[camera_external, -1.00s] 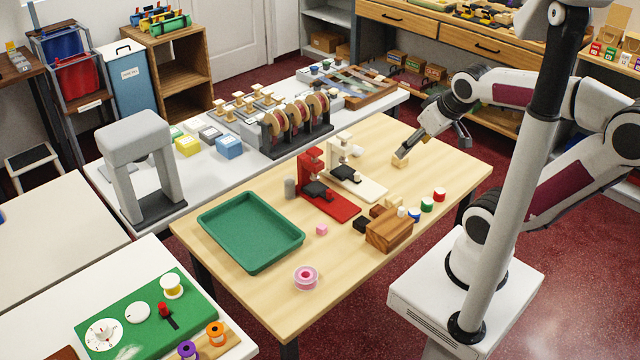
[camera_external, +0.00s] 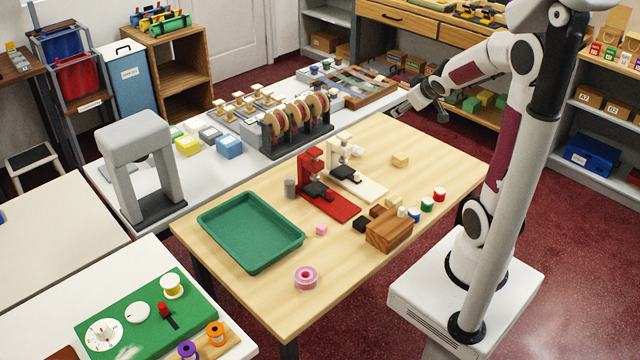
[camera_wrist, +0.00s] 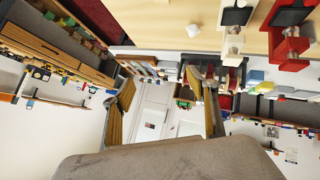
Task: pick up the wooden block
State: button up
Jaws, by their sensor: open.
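A small pale wooden block (camera_external: 400,160) lies on the wooden table (camera_external: 450,160), right of the cream press, in the external view. My gripper (camera_external: 421,112) is raised above the far right corner of the table, well clear of the block. Its fingers are spread with nothing between them. In the wrist view the open fingers (camera_wrist: 166,105) frame the far wall and door.
The cream press (camera_external: 352,180) and red press (camera_external: 325,195) stand left of the block. A brown wooden box (camera_external: 389,238), coloured spools and small blocks sit nearer the front. A green tray (camera_external: 250,259) is at left. The table around the pale block is clear.

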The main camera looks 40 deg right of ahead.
jog(key=w+d+f+n, duration=0.1)
jog(key=w+d+f, duration=0.3)
jog(key=d+f, duration=0.15)
jog(key=n+t+y, duration=0.1)
jog(key=t+y, duration=0.1)
send_over(400, 155)
jog(key=s+d, duration=0.2)
notch_tip(400, 155, down, 6)
jog(key=s+f+y, duration=0.1)
jog(key=f, duration=0.2)
jog(key=s+f+t+y, duration=0.1)
jog(key=f+y, duration=0.1)
jog(key=f, duration=0.2)
jog(key=s+f+y, duration=0.1)
jog(key=s+f, duration=0.1)
jog(key=f, duration=0.1)
jog(key=shift+s+d+f+t+y, duration=0.1)
jog(key=shift+d+f+t+y, duration=0.1)
jog(key=shift+t+y, duration=0.2)
jog(key=shift+s+a+f, duration=0.25)
jog(key=shift+s+f, duration=0.15)
jog(key=shift+x, duration=1.3)
jog(key=shift+a, duration=0.1)
